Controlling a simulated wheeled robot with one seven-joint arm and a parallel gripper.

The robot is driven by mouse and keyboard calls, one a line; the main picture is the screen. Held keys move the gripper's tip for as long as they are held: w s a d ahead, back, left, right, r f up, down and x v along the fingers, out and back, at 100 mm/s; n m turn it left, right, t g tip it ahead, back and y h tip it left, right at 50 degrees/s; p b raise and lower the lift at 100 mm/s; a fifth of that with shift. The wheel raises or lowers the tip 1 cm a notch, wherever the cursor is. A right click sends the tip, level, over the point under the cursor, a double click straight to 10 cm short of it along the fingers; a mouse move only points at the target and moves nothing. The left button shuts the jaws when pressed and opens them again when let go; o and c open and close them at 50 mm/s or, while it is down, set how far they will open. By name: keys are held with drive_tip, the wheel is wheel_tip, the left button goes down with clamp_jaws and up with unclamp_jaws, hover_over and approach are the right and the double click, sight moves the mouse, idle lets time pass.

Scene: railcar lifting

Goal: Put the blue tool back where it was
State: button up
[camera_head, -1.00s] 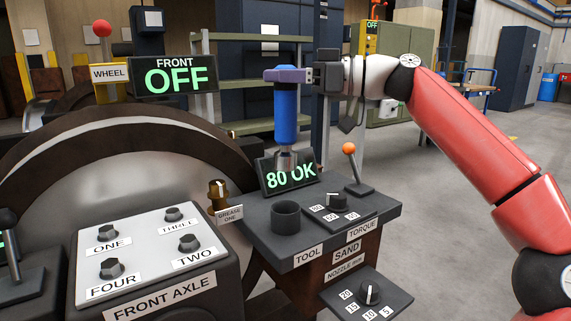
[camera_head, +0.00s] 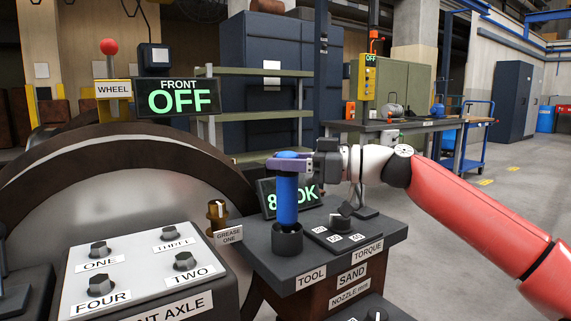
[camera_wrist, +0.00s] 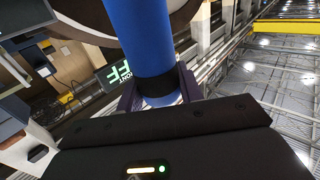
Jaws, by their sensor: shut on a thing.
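The blue tool (camera_head: 287,197) stands upright with its lower end in the round dark holder (camera_head: 287,240) behind the TOOL label (camera_head: 311,278). Whether it rests on the holder's bottom is hidden. My gripper (camera_head: 289,163) is shut around the upper part of the tool, just below its top. In the wrist view the blue shaft (camera_wrist: 146,40) runs between the purple fingers, with a dark band where they grip.
The console (camera_head: 380,236) carries the TORQUE knob (camera_head: 340,220) right of the holder and a partly covered green display (camera_head: 268,200) behind it. The FRONT AXLE panel (camera_head: 140,262) is at the left. A brass grease fitting (camera_head: 217,213) stands between them.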

drive_tip(key=o, duration=0.7)
drive_tip(key=shift+f, duration=0.2)
drive_tip(key=o, duration=0.5)
drive_tip(key=shift+c, duration=0.2)
drive_tip(key=s+d, duration=0.2)
drive_tip(key=d, duration=0.9)
drive_tip(key=shift+s+d+r+p, duration=0.15)
drive_tip(key=shift+d+r+p, duration=0.1)
drive_tip(key=shift+d+p, duration=0.15)
